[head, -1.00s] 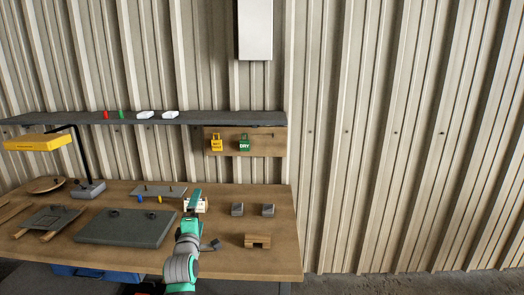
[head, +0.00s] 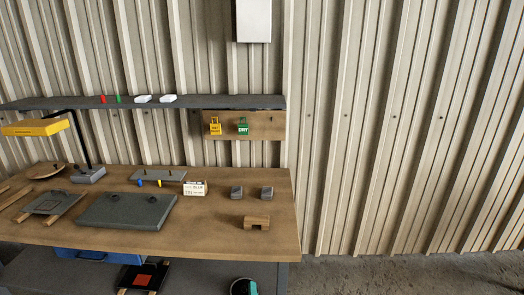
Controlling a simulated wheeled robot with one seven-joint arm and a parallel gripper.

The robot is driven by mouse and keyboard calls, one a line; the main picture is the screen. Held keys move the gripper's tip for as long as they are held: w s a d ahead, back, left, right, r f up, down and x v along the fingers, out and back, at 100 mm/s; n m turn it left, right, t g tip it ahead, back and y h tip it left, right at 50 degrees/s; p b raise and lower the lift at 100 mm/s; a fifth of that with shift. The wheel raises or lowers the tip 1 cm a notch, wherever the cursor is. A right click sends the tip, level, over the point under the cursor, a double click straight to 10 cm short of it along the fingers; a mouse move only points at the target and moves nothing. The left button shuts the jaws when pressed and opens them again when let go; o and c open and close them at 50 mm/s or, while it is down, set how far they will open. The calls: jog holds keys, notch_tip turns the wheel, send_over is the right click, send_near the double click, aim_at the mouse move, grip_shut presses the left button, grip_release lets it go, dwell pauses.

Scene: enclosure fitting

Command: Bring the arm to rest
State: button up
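My gripper is not in view. Only a small teal and dark rounded part of my arm shows at the bottom edge of the head view, in front of the bench. The wooden workbench (head: 200,236) stands clear of the arm, and nothing of mine is over its top.
On the bench are a large grey plate (head: 128,212), a white printed card (head: 195,188), two small grey blocks (head: 237,192) and a wooden bridge block (head: 257,222). A shelf (head: 220,102) hangs above. A blue bin (head: 100,257) sits below. Floor at right is clear.

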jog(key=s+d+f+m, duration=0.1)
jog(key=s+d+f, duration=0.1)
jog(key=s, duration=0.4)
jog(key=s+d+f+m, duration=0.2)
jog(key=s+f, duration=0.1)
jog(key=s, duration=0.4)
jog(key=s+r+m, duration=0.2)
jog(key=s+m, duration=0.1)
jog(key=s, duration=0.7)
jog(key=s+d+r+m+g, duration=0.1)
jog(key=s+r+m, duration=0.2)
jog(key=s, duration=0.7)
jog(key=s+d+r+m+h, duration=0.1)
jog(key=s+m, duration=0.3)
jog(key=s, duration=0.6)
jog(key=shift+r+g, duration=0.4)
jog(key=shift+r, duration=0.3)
